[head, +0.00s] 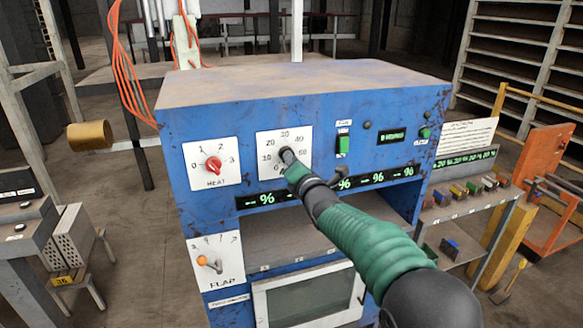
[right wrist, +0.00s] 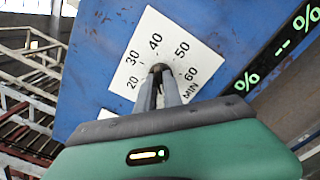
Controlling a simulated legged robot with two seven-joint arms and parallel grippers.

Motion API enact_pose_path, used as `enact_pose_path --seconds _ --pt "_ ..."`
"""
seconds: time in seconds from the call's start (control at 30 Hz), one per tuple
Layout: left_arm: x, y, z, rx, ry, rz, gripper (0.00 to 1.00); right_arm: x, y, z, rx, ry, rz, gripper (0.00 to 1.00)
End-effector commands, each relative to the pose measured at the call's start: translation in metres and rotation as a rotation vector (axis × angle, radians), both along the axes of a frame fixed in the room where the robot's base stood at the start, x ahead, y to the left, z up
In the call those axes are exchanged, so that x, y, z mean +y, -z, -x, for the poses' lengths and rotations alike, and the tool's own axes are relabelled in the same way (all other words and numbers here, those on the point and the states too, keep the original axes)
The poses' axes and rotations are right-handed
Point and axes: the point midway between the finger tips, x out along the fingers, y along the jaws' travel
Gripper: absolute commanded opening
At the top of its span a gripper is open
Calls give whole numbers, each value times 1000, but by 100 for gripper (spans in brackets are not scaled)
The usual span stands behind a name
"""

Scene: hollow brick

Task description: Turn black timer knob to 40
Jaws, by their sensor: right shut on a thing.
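The black timer knob (head: 286,154) sits in the middle of a white dial plate (head: 266,140) on the front of a blue machine. My left gripper is not in view.
A red heat knob (head: 213,164) is left of the timer plate. A green switch (head: 343,146) is to its right. Green percent displays (head: 266,199) run below. An orange-tipped flap lever (head: 205,261) is lower left. My right arm crosses the panel's lower right.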

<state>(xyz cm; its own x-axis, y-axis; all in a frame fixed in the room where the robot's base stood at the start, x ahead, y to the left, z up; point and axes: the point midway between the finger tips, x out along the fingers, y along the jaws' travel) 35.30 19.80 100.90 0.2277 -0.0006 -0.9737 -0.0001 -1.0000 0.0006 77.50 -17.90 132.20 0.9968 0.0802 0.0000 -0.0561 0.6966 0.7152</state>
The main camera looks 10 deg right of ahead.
Motion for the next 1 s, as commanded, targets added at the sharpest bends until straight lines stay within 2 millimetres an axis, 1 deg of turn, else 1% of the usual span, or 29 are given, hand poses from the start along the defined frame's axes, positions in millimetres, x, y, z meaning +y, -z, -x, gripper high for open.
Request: enact_pose_path --seconds 0.03,0.1,0.4,0.7,1.0 --pt "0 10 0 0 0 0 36 -1 5 0 2 1 -39 0" --pt "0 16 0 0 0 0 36 -1 6 0 9 1 -106 0" --pt "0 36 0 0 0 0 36 -2 6 0 33 3 -390 0" --pt "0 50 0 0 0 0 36 -3 7 0 58 4 -675 0" --pt "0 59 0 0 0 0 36 -3 9 -1 82 5 -958 0"
